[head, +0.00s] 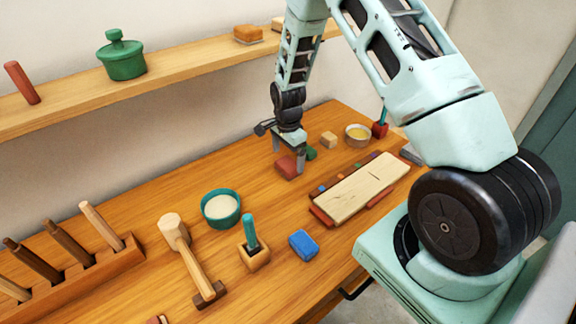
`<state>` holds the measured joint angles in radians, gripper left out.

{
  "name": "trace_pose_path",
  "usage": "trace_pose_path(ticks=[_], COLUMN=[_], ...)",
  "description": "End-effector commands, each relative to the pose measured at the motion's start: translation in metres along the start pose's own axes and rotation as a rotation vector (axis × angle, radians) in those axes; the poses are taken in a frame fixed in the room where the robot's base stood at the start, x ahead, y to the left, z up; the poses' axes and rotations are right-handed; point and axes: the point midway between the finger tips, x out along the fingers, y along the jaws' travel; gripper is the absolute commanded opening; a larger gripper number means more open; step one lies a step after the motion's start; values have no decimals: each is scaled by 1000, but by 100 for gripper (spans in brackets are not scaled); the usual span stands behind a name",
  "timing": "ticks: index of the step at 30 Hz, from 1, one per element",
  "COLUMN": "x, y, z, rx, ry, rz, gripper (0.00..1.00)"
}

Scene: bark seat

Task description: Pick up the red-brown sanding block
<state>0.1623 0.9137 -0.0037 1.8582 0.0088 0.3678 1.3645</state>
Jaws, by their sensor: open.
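A red-brown block (285,168), which looks like the sanding block, lies on the wooden bench top (150,270) near its back edge. My gripper (288,157) points down directly at the block, with its fingers apart. One finger shows in front of the block's right side, and the other is near its back left. I cannot tell whether the fingers touch the block. Part of the block is hidden by the near finger.
A green piece (311,153) lies close to the block's right. A pale board (354,191) with coloured pieces around it lies nearer. A teal bowl (221,208), mallet (186,257) and blue block (303,245) stand toward the front. A wall shelf (180,79) runs behind.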

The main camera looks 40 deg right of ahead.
Motion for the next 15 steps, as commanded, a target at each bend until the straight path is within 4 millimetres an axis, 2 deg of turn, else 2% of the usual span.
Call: trace_pose_path(ticks=[9, 15], x=[36, 42], y=[-1, -1], z=[-1, -1], rx=[-1, 0], ry=[-1, 0], rz=[4, 2], gripper=[98, 98])
